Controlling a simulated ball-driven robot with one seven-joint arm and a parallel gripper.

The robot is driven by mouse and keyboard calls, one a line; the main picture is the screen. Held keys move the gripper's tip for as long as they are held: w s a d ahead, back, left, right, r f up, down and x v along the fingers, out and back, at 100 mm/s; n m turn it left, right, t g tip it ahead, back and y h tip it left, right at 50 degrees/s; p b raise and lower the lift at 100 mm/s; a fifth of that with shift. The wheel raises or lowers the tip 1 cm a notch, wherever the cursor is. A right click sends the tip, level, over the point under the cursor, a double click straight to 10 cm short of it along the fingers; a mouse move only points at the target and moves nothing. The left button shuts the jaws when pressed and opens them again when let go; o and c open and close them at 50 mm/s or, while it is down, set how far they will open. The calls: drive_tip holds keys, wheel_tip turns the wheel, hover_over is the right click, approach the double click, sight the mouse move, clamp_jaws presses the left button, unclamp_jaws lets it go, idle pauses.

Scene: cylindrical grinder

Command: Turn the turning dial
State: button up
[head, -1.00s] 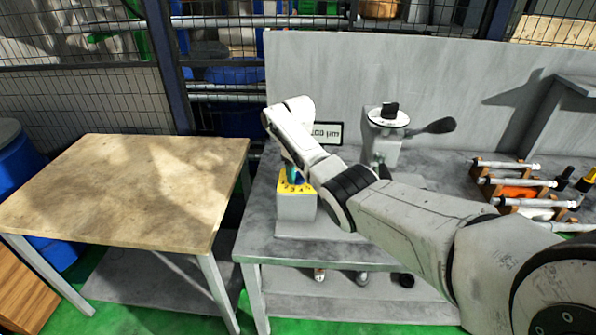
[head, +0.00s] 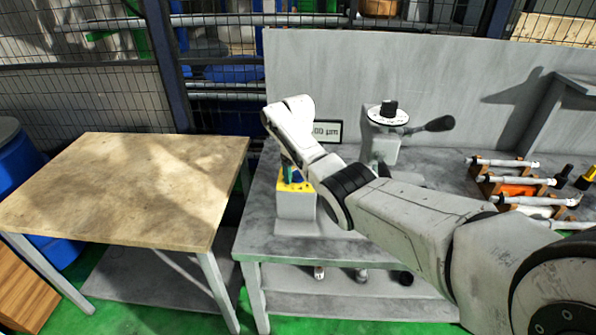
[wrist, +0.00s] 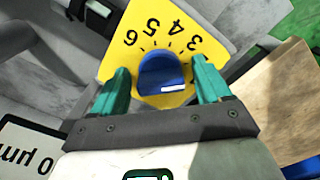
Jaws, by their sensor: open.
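The turning dial (wrist: 160,74) is a blue round knob with a white mark, set on a yellow plate (wrist: 195,25) with black numbers; 3, 4, 5 and 6 show. The plate sits on a grey box (head: 295,208) on the grey bench. My gripper (wrist: 160,82) has green fingers, one on each side of the knob, with the jaws open. I cannot tell if either finger touches it. In the head view my arm covers most of the dial, and only a bit of the yellow plate shows.
A sign (head: 327,132) stands behind the box. A device with a round dial and black handle (head: 388,117) stands to the right. Measuring tools on wooden racks (head: 510,180) lie farther right. A bare wooden table (head: 120,185) stands left of the bench (head: 258,228).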

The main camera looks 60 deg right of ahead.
wheel_tip(320, 180, up, 11)
drive_tip(key=b, duration=0.1)
idle(0.5)
drive_tip(key=shift+f, duration=0.1)
idle(0.3)
